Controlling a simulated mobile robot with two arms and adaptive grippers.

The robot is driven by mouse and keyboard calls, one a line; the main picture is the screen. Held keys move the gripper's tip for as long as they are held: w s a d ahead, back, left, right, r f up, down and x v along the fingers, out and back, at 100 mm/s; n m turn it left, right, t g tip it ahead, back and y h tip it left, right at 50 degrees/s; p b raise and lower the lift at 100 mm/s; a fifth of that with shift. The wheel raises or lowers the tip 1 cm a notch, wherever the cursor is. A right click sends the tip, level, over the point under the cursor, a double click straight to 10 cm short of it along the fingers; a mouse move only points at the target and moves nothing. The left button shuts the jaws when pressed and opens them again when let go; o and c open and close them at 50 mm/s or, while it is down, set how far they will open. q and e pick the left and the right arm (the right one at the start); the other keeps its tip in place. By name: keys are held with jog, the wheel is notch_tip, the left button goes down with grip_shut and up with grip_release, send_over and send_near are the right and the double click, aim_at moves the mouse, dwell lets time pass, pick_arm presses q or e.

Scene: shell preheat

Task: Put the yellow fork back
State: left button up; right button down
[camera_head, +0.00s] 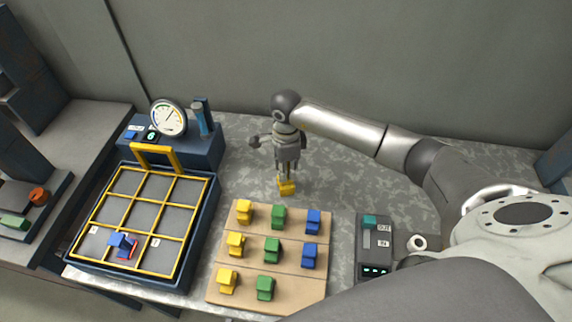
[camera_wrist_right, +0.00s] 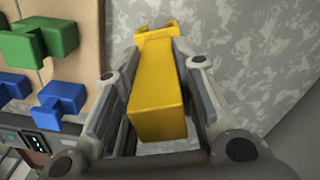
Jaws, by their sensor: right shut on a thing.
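The yellow fork (camera_head: 287,187) is a yellow block with a pronged end. My right gripper (camera_head: 287,169) points down and is shut on it, behind the wooden board's far edge. In the right wrist view the fork (camera_wrist_right: 158,100) lies between both fingers, its pronged end away from the camera. Whether it touches the table is hard to tell. The wooden board (camera_head: 290,233) holds rows of yellow, green and blue pieces. Its near right spot is bare. My left gripper is not in view.
A station with a round gauge (camera_head: 168,117) stands behind the tray. A small device with a green-lit display (camera_head: 375,245) stands right of the board, a pale ring (camera_head: 417,242) beside it. A grey wall closes the back. Bare table surrounds the gripper.

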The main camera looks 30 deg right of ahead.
jog(key=shift+f+b, duration=0.2)
jog(key=shift+b, duration=0.1)
jog(key=c, duration=1.2)
grip_release()
jog(key=shift+r, duration=0.1)
jog(key=shift+o, duration=0.2)
jog(key=shift+r+p, duration=0.2)
jog(key=shift+p, duration=0.15)
jog(key=shift+w+r+b, duration=0.1)
jog(key=shift+r+b, duration=0.2)
jog(key=shift+r, duration=0.05)
notch_tip(320, 180, up, 11)
jog(key=b, duration=0.3)
jog(key=shift+f, duration=0.2)
jog(key=shift+r, duration=0.3)
